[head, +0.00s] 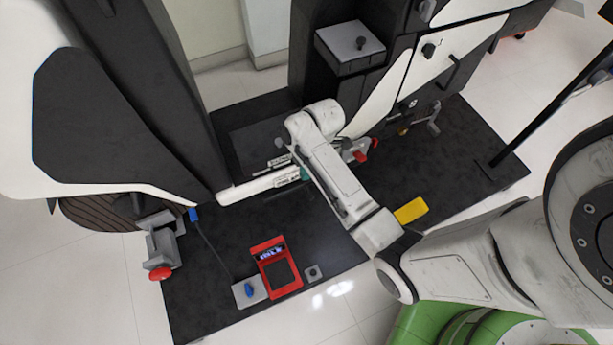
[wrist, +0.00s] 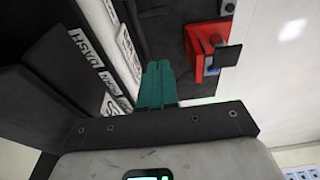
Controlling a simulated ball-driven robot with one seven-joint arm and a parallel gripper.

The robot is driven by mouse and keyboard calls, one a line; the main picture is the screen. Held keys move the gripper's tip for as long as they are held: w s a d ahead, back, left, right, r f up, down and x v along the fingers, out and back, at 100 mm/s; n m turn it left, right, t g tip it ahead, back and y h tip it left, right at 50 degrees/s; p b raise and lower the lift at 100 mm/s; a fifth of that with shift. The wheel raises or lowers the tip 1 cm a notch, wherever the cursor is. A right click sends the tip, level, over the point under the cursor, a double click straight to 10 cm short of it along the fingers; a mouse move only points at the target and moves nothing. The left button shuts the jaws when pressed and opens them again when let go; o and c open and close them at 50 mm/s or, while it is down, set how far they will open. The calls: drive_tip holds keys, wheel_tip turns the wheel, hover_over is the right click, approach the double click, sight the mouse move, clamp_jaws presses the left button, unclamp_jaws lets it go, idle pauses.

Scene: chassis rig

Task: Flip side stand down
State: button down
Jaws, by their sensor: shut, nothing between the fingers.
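My gripper has teal fingers, shut together and empty, at the centre of the wrist view (wrist: 157,84). A bit of teal also shows beside my arm in the head view (head: 304,173); the arm hides the rest. A red bracket with a dark tab (wrist: 203,47) is right of and apart from the fingertips. Small red parts (head: 361,156) show just right of my arm in the head view; I cannot tell if they are the same piece. No part is clearly recognisable as the side stand.
A white bar with labels (head: 262,185) lies left of my arm; labelled dark panels (wrist: 85,50) flank the fingers' left. A red-framed device (head: 275,266), a grey box with a blue knob (head: 249,291) and a yellow block (head: 410,210) are on the black mat (head: 200,305).

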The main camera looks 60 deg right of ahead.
drive_tip(key=b, duration=0.3)
hover_over(308, 194)
drive_tip(key=w+a, duration=0.1)
drive_tip(key=a, duration=0.1)
wheel_tip(308, 194, down, 8)
drive_tip(key=f, duration=0.1)
drive_tip(key=shift+s+d+f+b, duration=0.3)
drive_tip(key=shift+d+f, duration=0.2)
drive_tip(key=shift+f, duration=0.2)
drive_tip(key=shift+s+d+f+b, duration=0.25)
drive_tip(key=shift+d+f, duration=0.2)
drive_tip(key=shift+f, duration=0.25)
drive_tip(key=shift+f, duration=0.1)
